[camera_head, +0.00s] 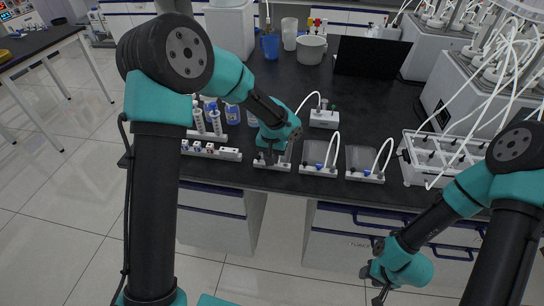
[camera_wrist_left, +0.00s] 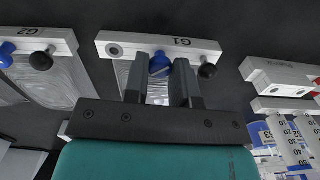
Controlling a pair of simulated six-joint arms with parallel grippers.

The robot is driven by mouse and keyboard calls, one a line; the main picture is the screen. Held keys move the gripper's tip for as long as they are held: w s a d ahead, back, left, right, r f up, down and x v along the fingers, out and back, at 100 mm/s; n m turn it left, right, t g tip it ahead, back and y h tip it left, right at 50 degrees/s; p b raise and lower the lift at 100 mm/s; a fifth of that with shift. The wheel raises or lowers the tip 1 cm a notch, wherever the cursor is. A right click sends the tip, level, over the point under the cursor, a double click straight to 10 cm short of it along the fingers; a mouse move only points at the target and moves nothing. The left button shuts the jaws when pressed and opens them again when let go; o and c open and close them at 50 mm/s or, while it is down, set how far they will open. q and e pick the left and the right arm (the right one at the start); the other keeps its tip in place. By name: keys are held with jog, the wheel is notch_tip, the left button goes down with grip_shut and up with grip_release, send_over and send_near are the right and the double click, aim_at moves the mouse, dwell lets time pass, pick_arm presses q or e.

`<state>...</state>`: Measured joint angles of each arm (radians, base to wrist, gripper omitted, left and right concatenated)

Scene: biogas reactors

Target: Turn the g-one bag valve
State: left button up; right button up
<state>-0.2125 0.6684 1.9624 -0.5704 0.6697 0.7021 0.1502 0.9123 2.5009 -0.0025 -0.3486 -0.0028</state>
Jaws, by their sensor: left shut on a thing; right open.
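The G1 holder (camera_wrist_left: 210,46) is a white bar with a blue valve knob (camera_wrist_left: 160,66) at its middle and a black knob (camera_wrist_left: 207,71) beside it. A clear bag hangs from it, mostly hidden by my gripper. My left gripper (camera_wrist_left: 160,84) has a finger on each side of the blue knob and is shut on it. In the head view my left gripper (camera_head: 268,154) reaches down to the G1 holder (camera_head: 272,166) at the bench's front edge and covers much of it. My right gripper (camera_head: 376,284) is open and empty, low in front of the drawers.
The G2 holder (camera_wrist_left: 35,40) with its bag stands beside G1. Another bag holder (camera_head: 364,177) stands further right. White racks (camera_head: 211,152) with vials and syringes are left of G1. A white tube rack (camera_head: 445,160) is at the right.

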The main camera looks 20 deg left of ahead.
pick_arm(q)
jog(key=n, duration=0.5)
jog(key=shift+n, duration=2.5)
jog(key=o, duration=0.9)
jog(key=shift+r, duration=0.1)
notch_tip(320, 180, up, 17)
jog(key=shift+r, duration=0.15)
